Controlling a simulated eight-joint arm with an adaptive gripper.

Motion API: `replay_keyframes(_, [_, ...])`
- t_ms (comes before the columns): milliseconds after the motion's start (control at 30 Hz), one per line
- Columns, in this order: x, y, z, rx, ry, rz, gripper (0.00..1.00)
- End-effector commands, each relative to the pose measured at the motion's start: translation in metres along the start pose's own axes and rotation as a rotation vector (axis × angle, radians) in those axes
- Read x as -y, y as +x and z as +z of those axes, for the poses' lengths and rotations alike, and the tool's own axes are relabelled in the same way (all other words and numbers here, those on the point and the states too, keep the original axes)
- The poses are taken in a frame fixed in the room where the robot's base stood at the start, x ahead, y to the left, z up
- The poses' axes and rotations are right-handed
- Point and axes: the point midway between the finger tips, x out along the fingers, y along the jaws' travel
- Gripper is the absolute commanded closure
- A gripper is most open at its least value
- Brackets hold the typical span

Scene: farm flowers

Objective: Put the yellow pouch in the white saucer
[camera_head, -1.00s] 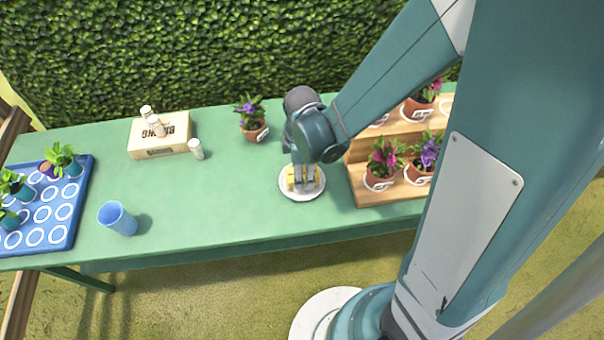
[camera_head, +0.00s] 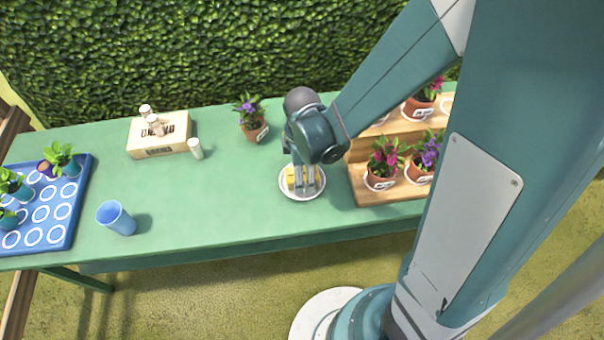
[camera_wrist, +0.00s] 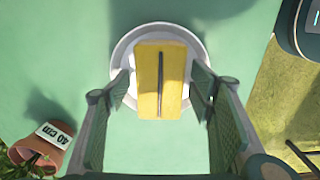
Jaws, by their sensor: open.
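The yellow pouch (camera_wrist: 150,80) lies in the white saucer (camera_wrist: 126,50) in the wrist view, with a dark line down its middle. In the head view, the pouch (camera_head: 291,180) is partly hidden by my gripper, and the saucer (camera_head: 302,198) rests on the green table. My gripper (camera_head: 306,184) is directly over the saucer. In the wrist view, my gripper (camera_wrist: 161,92) is open, with its fingers on either side of the pouch and gaps between them and it.
A wooden stepped stand (camera_head: 362,190) with potted flowers is close right of the saucer. A potted purple flower (camera_head: 254,130) stands behind left. A cardboard box (camera_head: 160,147), white bottle (camera_head: 195,149), blue cup (camera_head: 116,219) and blue tray (camera_head: 72,205) are farther left. The table's middle is clear.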

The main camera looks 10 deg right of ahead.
Motion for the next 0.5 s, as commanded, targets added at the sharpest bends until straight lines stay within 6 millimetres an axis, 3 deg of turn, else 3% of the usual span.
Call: replay_keyframes(500, [0.000,-0.017,0.000,0.000,0.000,0.000,0.46])
